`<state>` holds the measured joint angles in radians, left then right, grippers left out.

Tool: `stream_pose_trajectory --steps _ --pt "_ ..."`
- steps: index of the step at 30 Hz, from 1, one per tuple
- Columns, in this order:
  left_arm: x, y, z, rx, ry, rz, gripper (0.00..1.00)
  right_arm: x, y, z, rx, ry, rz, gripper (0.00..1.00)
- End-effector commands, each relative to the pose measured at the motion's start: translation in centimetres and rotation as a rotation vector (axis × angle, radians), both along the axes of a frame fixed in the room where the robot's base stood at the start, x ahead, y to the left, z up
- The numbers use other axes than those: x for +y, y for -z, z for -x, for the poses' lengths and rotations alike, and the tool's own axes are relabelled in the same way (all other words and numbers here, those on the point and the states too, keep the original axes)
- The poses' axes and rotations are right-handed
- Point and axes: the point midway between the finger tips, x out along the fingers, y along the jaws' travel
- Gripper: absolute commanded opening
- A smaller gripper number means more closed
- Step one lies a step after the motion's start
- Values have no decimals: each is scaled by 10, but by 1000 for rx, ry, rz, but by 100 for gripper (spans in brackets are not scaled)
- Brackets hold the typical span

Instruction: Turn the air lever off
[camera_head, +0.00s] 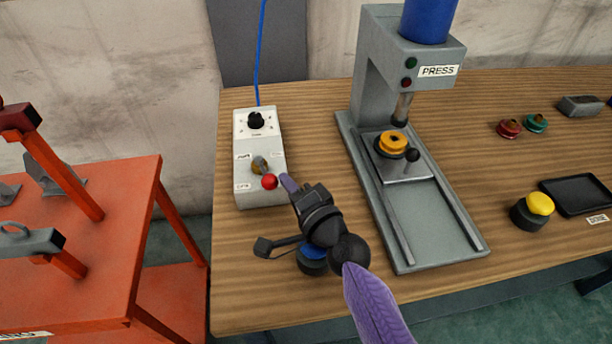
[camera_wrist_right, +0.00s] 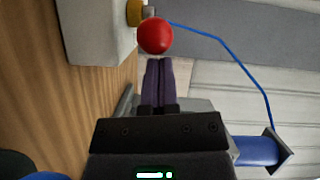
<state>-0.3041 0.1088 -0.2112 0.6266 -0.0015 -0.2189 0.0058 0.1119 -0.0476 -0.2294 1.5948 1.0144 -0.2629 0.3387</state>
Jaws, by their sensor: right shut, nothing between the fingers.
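The air lever is on a white control box (camera_head: 244,190) on the wooden table, left of the press. It has a red ball knob (camera_head: 270,181) and a brass pivot (camera_head: 260,164). The ball sits low, towards the box's lower right, near the lower label. My right gripper (camera_head: 286,182) is shut and empty, with its purple fingertips close beside the red ball. In the right wrist view, the red ball (camera_wrist_right: 155,36) is just beyond the closed fingers (camera_wrist_right: 158,82); I cannot tell whether they touch. My left gripper is not in view.
The box has a black dial (camera_head: 256,120) and a blue hose (camera_head: 261,50). The grey press (camera_head: 364,95) stands to the right. A blue-topped button (camera_head: 313,258) is under my right arm. A yellow button (camera_head: 538,206) and black tray (camera_head: 580,194) are further right. An orange bench (camera_head: 110,240) is left.

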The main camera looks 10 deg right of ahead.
Motion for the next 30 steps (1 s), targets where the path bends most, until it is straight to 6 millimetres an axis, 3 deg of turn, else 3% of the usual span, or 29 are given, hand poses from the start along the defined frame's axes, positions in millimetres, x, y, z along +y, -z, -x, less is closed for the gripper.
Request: stream_pose_trajectory --steps 12,30 --pt "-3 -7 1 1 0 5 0 20 0 9 1 -10 0 0" --pt "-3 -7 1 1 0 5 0 25 1 11 4 -15 -1 0"
